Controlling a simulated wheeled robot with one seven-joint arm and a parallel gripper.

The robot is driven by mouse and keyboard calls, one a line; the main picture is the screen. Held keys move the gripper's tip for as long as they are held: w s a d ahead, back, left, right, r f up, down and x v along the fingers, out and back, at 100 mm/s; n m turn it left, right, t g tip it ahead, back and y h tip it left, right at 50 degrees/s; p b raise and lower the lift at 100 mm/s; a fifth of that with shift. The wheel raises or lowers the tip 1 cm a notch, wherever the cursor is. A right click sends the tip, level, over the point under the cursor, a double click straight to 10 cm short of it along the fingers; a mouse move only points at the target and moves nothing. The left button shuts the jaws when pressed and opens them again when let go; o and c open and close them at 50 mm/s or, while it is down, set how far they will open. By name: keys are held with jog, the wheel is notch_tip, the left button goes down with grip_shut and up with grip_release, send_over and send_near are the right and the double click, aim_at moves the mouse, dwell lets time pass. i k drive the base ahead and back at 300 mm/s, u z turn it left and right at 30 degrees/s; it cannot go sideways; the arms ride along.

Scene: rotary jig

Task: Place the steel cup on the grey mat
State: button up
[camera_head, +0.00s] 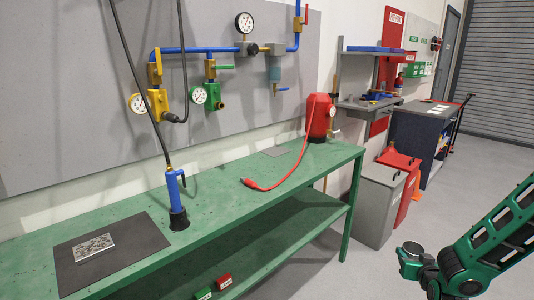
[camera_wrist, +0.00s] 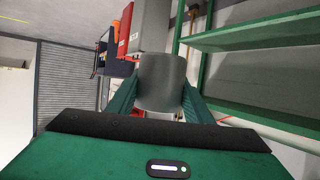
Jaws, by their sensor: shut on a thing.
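The steel cup (camera_wrist: 162,68) is a plain grey cylinder in the wrist view. My gripper (camera_wrist: 161,92) is shut on it, with one green finger on each side.
The green bench (camera_head: 215,195) has a lower shelf. A blue pump (camera_head: 176,195) with a hose stands beside the dark mat. A red tank (camera_head: 318,117) stands at the back, its red hose (camera_head: 280,183) across the top. Grey and red bins (camera_head: 378,205) stand past the bench.

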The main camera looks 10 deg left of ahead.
aim_at(275, 150)
jog(key=i, duration=0.85)
jog(key=z, duration=0.05)
